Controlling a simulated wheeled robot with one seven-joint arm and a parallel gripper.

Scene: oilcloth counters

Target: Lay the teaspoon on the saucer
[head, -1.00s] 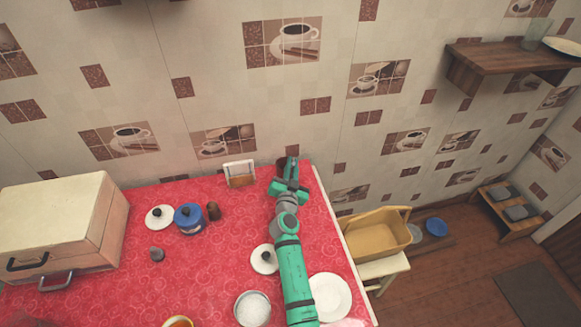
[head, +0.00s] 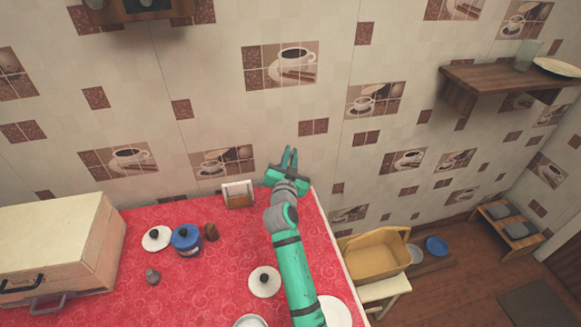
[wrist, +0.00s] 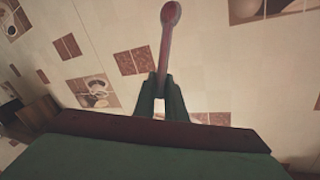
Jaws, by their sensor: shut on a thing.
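My gripper (head: 291,159) is raised above the back right corner of the red counter, near the tiled wall. In the wrist view its fingers (wrist: 160,86) are shut on the handle of the teaspoon (wrist: 168,40). The teaspoon looks dark red, and its bowl points up and away from the fingers. The spoon cannot be made out in the head view. A white round dish that looks like the saucer (head: 335,312) lies at the counter's front right, partly hidden by my arm and cut off by the frame.
A white lid (head: 264,288) lies left of my arm. A napkin holder (head: 238,195), blue pot (head: 187,241), another lid (head: 156,238) and brown shaker (head: 211,232) stand farther left. A cream case (head: 50,240) fills the left side.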

